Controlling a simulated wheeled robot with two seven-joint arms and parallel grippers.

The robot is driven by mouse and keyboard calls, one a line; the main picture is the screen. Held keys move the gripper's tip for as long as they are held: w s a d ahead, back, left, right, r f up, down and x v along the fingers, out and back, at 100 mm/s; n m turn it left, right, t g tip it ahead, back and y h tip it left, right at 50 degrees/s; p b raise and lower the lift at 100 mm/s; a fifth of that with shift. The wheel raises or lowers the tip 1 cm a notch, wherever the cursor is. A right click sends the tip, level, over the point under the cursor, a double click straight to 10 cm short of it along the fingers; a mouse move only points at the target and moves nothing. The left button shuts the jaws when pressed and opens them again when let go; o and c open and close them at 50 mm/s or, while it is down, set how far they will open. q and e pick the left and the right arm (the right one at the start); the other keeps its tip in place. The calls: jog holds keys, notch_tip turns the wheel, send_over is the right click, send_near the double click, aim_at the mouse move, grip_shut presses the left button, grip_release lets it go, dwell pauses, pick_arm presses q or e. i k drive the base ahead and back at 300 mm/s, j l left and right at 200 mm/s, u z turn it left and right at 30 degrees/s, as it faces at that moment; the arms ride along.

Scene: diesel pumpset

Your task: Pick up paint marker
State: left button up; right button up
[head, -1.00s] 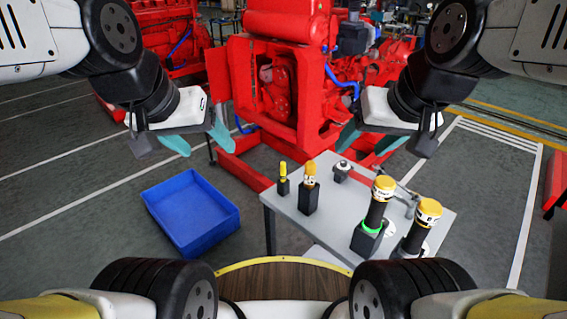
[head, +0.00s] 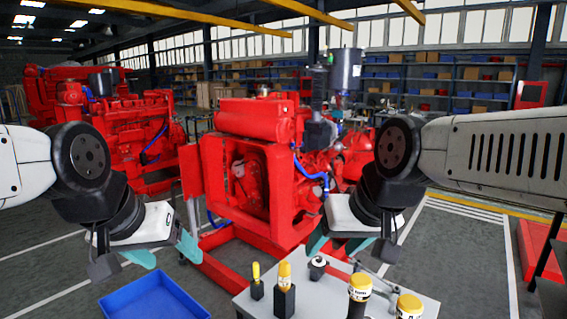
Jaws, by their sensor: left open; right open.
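A slim yellow-topped marker (head: 256,271) stands upright in a small black holder on the grey table, at its left side. A thicker yellow-capped item (head: 284,276) stands in a black holder just right of it. I cannot tell for sure which is the paint marker; the slim one looks most like it. My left gripper (head: 165,252) is open and empty, above and left of the table. My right gripper (head: 338,243) is open and empty, above the back of the table. The lower part of the table is cut off by the frame.
Two large yellow-capped cylinders (head: 359,289) stand at the table's front right. A small black-and-white item (head: 318,266) is behind the holders. A blue bin (head: 155,298) lies on the floor at left. The red pumpset (head: 250,180) stands close behind the table (head: 338,290).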

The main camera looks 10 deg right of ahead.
aim_at(256, 279)
jog(key=k+l+u, duration=0.1)
jog(key=l+u, duration=0.3)
jog(key=k+l+u, duration=0.1)
jog(key=u, duration=0.35)
